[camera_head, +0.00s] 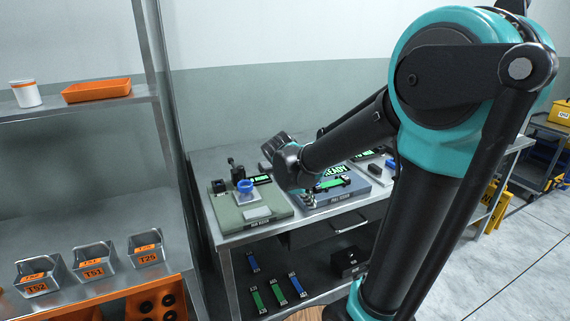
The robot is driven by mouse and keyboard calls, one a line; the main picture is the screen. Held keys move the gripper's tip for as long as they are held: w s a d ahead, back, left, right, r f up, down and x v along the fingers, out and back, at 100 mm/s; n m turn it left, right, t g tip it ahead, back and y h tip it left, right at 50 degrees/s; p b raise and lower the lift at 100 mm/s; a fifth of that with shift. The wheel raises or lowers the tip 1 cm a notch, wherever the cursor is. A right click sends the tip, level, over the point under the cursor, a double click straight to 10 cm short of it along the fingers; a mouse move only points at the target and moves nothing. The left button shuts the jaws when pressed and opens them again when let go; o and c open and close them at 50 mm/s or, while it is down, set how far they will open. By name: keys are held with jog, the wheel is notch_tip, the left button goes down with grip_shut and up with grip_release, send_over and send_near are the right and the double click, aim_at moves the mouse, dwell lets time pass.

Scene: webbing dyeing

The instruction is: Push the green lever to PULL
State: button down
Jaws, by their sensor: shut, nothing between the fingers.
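My gripper (308,201) hangs from the end of my arm over the workbench, small in the head view. It is shut and empty, at the left front of the blue-grey station (352,198). A small green part (330,184) on that station, just right of my gripper, looks like the green lever. It is too small to tell its position, and I cannot read a PULL mark. I cannot tell whether my gripper touches the station. A screen with green READY letters (336,170) stands behind, partly hidden by my arm.
A green station (228,213) with a blue ring-shaped part (245,186) stands left on the workbench (232,240). Another station (378,172) is at the right, partly behind my arm. Metal shelving (150,205) with labelled bins stands at the left. Grey floor (500,275) is open at the right.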

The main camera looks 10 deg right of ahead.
jog(key=a, duration=0.1)
jog(key=w+a+r+n, duration=0.1)
jog(key=shift+w+a+r+h, duration=0.1)
jog(key=shift+a+r+h, duration=0.05)
jog(key=shift+a+h, duration=0.15)
jog(key=shift+w+r+n, duration=0.2)
jog(key=shift+w+n, duration=0.1)
jog(key=shift+n, duration=0.1)
jog(key=w+a+r+n+t+h, duration=0.2)
jog(key=w+a+r+n+h, duration=0.2)
jog(key=w+a+r+n, duration=0.5)
jog(key=shift+w+a, duration=0.25)
jog(key=shift+a, duration=0.95)
jog(key=shift+d+f, duration=0.1)
jog(key=x, duration=0.3)
jog(key=r+x, duration=0.1)
jog(key=x, duration=0.3)
jog(key=d+x, duration=0.1)
jog(key=x, duration=0.3)
jog(key=shift+w+d+r, duration=0.15)
jog(key=shift+w+d, duration=0.05)
jog(key=shift+w, duration=0.15)
jog(key=shift+w+d+r, duration=0.15)
jog(key=shift+w+d, duration=0.3)
jog(key=shift+d, duration=0.2)
jog(key=shift+d+r, duration=0.1)
